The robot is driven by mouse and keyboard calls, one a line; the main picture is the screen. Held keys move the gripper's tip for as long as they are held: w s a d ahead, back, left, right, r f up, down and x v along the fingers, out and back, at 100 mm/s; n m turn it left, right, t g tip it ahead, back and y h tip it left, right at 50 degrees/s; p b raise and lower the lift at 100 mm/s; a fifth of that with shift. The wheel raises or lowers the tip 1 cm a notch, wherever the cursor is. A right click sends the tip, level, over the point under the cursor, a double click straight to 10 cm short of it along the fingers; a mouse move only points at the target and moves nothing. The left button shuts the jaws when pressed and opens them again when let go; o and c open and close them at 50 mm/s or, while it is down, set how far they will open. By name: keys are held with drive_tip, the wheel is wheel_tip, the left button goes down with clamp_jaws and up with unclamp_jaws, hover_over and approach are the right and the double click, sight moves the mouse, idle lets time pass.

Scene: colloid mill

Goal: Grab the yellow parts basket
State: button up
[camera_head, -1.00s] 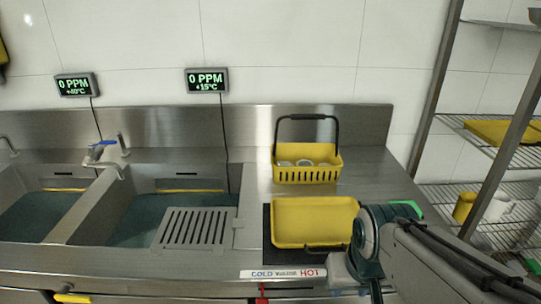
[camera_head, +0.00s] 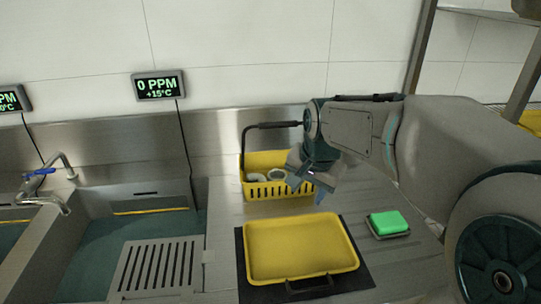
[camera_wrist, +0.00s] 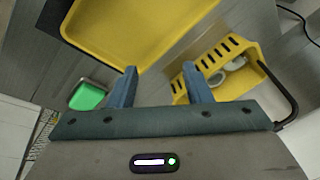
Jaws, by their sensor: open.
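The yellow parts basket (camera_head: 262,188) stands on the steel counter against the backsplash, upright, with slots in its front wall. Its dark handle (camera_head: 272,126) is raised above it, and white round parts (camera_head: 277,175) lie inside. My gripper (camera_head: 308,190) is open and empty at the basket's right front, and my arm hides the basket's right end and part of the handle. In the wrist view the two blue fingers (camera_wrist: 161,88) point down with a gap between them. The basket (camera_wrist: 215,65) shows there beside the right finger, with nothing between the fingers.
A yellow tray (camera_head: 300,247) lies on a dark mat (camera_head: 356,284) in front of the basket. A green sponge (camera_head: 388,222) on a small dish sits to its right. Sinks (camera_head: 85,242) and a slotted drain plate (camera_head: 158,266) are on the left. Bare counter lies between tray and basket.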

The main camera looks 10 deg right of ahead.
drive_tip(key=w+r+m+h+p, duration=0.1)
drive_tip(key=w+r+m, duration=0.2)
drive_tip(key=w, duration=0.3)
drive_tip(key=w+r+m+h+p, duration=0.1)
drive_tip(key=w+r+m, duration=0.15)
drive_tip(key=w, duration=0.45)
drive_tip(key=m+t+h+p, duration=0.2)
drive_tip(key=m+t+h, duration=0.1)
drive_tip(key=m, duration=0.3)
approach(278, 123)
drive_tip(key=shift+y, duration=0.3)
drive_tip(key=p+x, duration=0.1)
drive_tip(key=x, duration=0.5)
drive_tip(key=shift+w+a+p, duration=0.15)
drive_tip(key=shift+a+p, duration=0.05)
drive_tip(key=shift+p, duration=0.15)
drive_tip(key=p+x, duration=0.1)
drive_tip(key=x, duration=0.1)
drive_tip(key=d+p+x, duration=0.1)
drive_tip(key=x, duration=0.1)
drive_tip(key=shift+r, duration=0.1)
drive_tip(key=shift+w+f, duration=0.15)
drive_tip(key=shift+f, duration=0.3)
clamp_jaws()
drive_tip(key=shift+r, duration=0.15)
